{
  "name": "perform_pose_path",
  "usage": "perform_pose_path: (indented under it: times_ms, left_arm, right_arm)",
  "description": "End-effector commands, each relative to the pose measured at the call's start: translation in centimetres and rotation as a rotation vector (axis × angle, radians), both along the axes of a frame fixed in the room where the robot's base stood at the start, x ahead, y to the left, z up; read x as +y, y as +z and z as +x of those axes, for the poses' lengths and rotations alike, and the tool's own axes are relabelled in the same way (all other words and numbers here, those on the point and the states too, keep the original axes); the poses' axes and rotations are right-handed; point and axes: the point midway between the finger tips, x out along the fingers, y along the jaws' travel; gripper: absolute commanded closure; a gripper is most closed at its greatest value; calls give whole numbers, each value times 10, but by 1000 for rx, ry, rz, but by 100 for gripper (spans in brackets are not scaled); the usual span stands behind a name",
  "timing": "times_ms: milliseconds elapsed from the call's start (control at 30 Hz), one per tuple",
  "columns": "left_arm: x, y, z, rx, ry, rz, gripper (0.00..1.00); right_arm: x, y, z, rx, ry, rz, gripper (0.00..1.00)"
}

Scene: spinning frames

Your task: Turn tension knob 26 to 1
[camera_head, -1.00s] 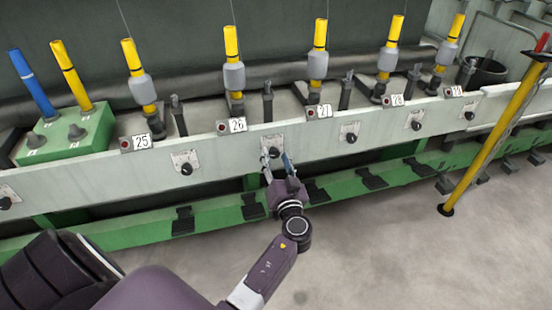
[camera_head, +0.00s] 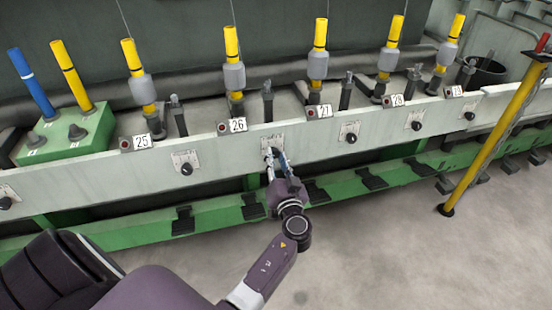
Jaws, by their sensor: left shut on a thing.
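The number plate 26 (camera_head: 238,125) is on the pale front rail, below a yellow and grey bobbin (camera_head: 233,75). The tension knob 26 (camera_head: 270,152) is on a small white dial plate (camera_head: 273,141), below and right of that number. My left gripper (camera_head: 275,158) reaches up to this knob from below, and its fingers are shut around it. The fingers hide most of the knob, so I cannot read its setting. My right gripper is not in view.
Other black knobs stick out along the rail (camera_head: 220,152), such as one to the left (camera_head: 187,168) and one to the right (camera_head: 349,137). Black pedals (camera_head: 254,206) line the green lower beam. A yellow post (camera_head: 490,140) stands at the right. Bare floor (camera_head: 370,250) lies in front.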

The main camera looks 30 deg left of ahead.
Motion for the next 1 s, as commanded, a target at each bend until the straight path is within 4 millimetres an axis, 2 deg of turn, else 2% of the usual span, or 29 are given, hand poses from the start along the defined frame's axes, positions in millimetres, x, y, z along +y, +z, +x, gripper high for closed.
perform_pose_path:
  times_ms: [300,600,1000]
  left_arm:
    - [0,1,0,172,-1,149,100]
    - [-1,1,0,377,-1,320,100]
    - [-1,1,1,568,-1,483,100]
  right_arm:
    - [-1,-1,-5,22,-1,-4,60]
    - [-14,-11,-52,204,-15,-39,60]
    - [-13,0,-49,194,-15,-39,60]
